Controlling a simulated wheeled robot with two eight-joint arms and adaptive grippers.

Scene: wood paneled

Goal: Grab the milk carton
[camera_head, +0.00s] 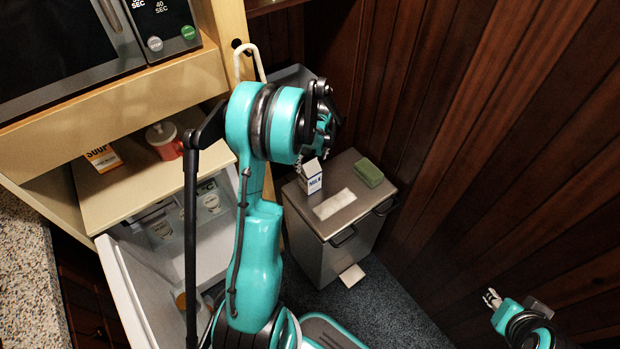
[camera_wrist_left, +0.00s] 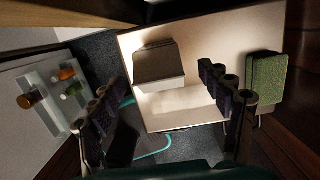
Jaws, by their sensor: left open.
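The milk carton (camera_head: 311,177), white with dark blue lettering, stands upright on the lid of a grey bin (camera_head: 365,208). In the left wrist view the carton (camera_wrist_left: 160,68) shows from above, ahead of the fingers and between their lines. My left gripper (camera_head: 318,148) hangs above the carton in the head view. Its fingers (camera_wrist_left: 158,85) are spread with nothing between them, and I see no contact with the carton. My right gripper (camera_head: 491,298) is at the lower right, far from the bin; its opening is unclear.
A green sponge (camera_head: 368,172) lies on the lid, right of the carton. An open fridge (camera_head: 215,240) with jars is at left. A shelf holds a soup box (camera_head: 103,157) and a red-and-white mug (camera_head: 163,140). A microwave (camera_head: 75,45) is above. A wood wall stands behind the bin.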

